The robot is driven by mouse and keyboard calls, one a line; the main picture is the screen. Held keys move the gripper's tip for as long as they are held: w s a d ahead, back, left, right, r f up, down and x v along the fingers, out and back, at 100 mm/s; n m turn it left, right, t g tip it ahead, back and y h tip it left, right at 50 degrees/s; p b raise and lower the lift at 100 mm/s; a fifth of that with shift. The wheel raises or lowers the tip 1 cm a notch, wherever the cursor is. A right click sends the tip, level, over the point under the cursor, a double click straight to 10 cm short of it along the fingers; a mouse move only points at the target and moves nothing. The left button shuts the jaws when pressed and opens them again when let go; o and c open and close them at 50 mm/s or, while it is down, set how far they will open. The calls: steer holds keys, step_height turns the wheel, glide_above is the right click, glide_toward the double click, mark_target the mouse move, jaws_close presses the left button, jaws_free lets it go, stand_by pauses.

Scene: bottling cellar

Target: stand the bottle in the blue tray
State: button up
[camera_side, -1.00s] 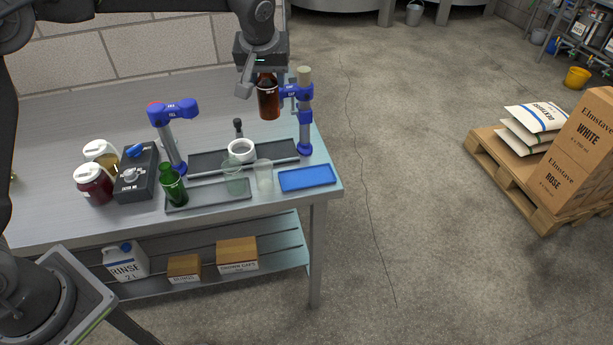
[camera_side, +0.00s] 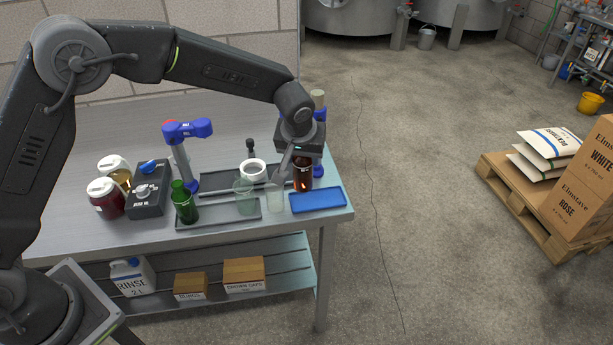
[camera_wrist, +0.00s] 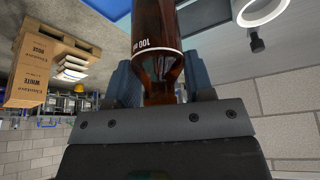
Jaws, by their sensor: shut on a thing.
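The amber-brown bottle (camera_side: 303,174) hangs upright from my gripper (camera_side: 296,158). Its lower end appears at the back edge of the blue tray (camera_side: 319,201) in the side view; I cannot tell how far it is above the bench. The blue tray is flat and empty at the bench's front right corner. In the wrist view my gripper (camera_wrist: 160,88) is shut on the neck of the bottle (camera_wrist: 155,30), one finger on each side. A strip of the blue tray (camera_wrist: 108,8) shows at the top there. The bottle's base is out of that view.
A green bottle (camera_side: 184,204) stands at the left on a grey tray (camera_side: 222,219). A white ring (camera_side: 253,171) and a blue-headed stand (camera_side: 187,132) are behind. A second stand is behind my gripper.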

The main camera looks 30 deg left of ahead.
mark_target(303, 172)
steer(key=shift+f, duration=2.4)
steer(key=shift+f, duration=0.2)
steer(key=o, duration=1.2)
steer(key=shift+c, duration=0.2)
